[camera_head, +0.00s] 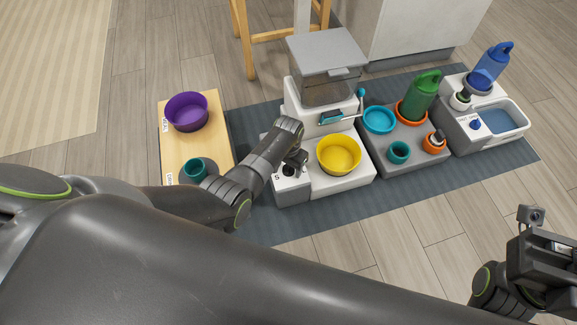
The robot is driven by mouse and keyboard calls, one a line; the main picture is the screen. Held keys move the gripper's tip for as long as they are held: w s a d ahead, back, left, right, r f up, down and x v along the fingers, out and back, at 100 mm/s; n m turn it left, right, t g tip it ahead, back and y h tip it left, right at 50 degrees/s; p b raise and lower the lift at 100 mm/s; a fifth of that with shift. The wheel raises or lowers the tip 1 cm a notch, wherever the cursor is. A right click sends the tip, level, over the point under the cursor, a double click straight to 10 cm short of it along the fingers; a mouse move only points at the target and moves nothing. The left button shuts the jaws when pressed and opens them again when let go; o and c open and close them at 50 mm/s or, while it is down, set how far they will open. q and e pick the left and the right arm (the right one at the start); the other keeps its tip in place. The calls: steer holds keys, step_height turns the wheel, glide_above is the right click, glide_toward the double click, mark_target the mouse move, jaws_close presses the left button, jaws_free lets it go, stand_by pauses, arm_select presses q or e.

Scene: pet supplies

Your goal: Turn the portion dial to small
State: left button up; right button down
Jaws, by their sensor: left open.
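The feeder (345,187) is a white machine with a grey-lidded hopper, standing on the dark mat. The portion dial (288,171) is a small dark knob on the low front left part of the feeder; a letter "S" shows to its left. My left gripper (296,162) is open, pointing down right at the dial. It partly hides the knob, so I cannot tell whether they touch or where the dial points. My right gripper (545,245) is at the lower right edge, far from the feeder, and its fingers do not show clearly.
A yellow bowl (339,153) sits on the feeder's base, close right of my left gripper. A teal lever (361,97) sticks up behind it. A wooden board (195,145) with purple and teal bowls lies left. A grey tray (408,162) and a water station (485,125) stand right.

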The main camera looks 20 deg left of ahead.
arm_select(q)
steer(key=c, duration=1)
